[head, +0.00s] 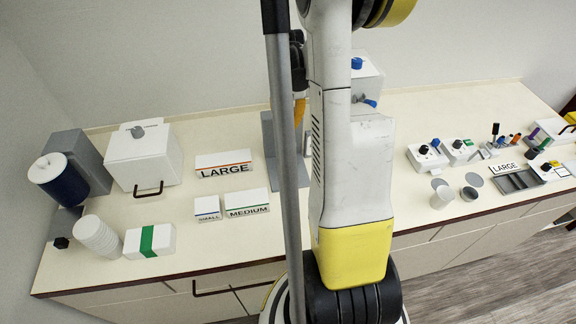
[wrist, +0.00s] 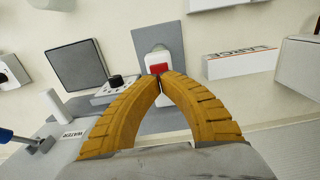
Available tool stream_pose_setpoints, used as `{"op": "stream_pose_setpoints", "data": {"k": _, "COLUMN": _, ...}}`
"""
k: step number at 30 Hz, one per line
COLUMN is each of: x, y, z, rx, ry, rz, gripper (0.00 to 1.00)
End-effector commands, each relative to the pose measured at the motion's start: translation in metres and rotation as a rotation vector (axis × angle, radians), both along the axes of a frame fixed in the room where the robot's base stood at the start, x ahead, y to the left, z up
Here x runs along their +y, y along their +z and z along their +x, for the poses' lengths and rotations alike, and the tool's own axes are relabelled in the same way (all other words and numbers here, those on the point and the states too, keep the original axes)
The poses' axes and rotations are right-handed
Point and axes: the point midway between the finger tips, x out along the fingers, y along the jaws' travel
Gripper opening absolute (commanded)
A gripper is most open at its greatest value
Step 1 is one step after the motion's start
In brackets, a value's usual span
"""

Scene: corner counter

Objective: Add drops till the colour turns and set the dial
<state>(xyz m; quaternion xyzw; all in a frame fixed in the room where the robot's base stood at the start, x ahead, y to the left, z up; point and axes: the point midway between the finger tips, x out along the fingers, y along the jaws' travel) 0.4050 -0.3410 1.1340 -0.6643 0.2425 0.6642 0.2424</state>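My gripper (wrist: 160,78) shows in the wrist view, its two orange fingers curving together with the tips meeting. The tips are in front of a red button or rocker (wrist: 158,68) on a small white unit on a grey plate (wrist: 160,35). I cannot tell whether they touch it. A black dial (wrist: 118,80) on a white box is just left of the fingers. A "WATER" label (wrist: 72,134) and a blue tap (wrist: 7,136) are at lower left. In the head view a white box with a blue knob (head: 357,63) and a blue tap (head: 370,102) stands behind my arm, which hides most of my gripper.
White boxes labelled LARGE (head: 223,164), SMALL (head: 207,208) and MEDIUM (head: 246,203) lie left of my arm. A handled white box (head: 143,160) stands farther left. Two small knob boxes (head: 427,157) (head: 461,151) and a grey tray (head: 519,182) are at right. Counter is clear between arm and knob boxes.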

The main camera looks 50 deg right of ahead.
Motion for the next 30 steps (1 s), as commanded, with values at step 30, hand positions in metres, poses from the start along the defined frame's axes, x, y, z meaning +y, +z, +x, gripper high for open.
{"op": "stream_pose_setpoints", "data": {"k": 30, "x": 0.0, "y": -0.037, "z": 0.0, "rx": 0.0, "ry": 0.0, "rz": 0.0, "gripper": 0.0}}
